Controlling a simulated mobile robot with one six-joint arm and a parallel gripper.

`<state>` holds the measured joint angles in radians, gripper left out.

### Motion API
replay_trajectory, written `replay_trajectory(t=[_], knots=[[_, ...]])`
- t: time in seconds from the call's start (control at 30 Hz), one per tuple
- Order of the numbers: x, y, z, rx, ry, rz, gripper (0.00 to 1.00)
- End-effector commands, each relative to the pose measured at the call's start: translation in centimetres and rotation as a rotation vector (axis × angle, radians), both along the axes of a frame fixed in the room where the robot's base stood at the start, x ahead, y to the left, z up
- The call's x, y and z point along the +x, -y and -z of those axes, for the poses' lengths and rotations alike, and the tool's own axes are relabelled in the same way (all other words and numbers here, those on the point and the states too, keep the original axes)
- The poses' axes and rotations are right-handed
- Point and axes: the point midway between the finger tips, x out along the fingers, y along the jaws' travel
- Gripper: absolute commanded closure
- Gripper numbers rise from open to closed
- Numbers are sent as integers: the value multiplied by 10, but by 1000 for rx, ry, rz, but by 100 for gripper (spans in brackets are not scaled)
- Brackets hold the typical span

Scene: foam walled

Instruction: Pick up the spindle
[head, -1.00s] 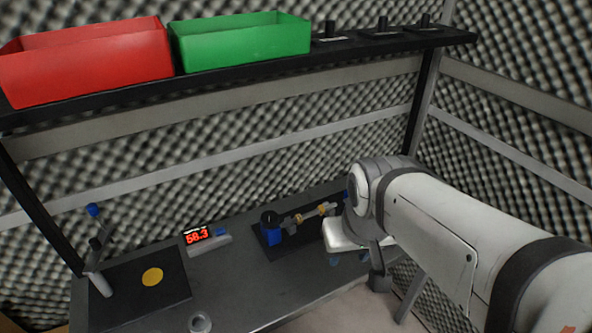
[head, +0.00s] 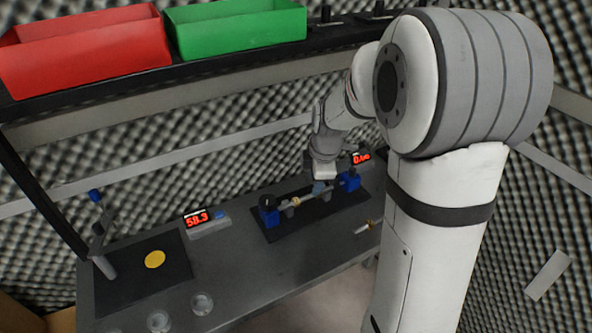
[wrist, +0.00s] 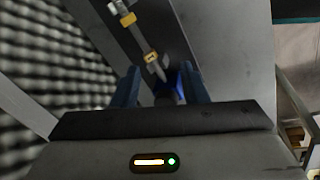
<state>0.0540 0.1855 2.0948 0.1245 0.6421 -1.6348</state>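A slim pale rod with a brass-coloured collar, which looks like the spindle (head: 296,202), lies across a dark fixture between a blue block (head: 269,212) at left and another blue block (head: 347,182) at right. A similar short rod with a brass-coloured end (head: 367,227) lies on the bench in front. My gripper (head: 321,187) is above the right part of the fixture. In the wrist view my gripper (wrist: 160,70) has its two blue fingers apart, with the rod's near end (wrist: 157,68) and a dark blue part between or below them. Contact cannot be told.
A display reading 58.3 (head: 197,218) and a black pad with a yellow disc (head: 155,259) are at left. Clear round pieces (head: 202,304) sit at the front edge. A shelf above holds a red bin (head: 85,52) and a green bin (head: 236,28).

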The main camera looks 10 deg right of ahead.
Motion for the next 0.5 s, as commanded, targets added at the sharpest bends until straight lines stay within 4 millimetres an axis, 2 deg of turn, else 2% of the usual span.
replay_trajectory(t=[0.1,0.2,0.5], knots=[[27,3,24,-38,4,-190,60],[41,5,37,-61,11,-304,60],[54,5,65,-79,15,-393,60]])
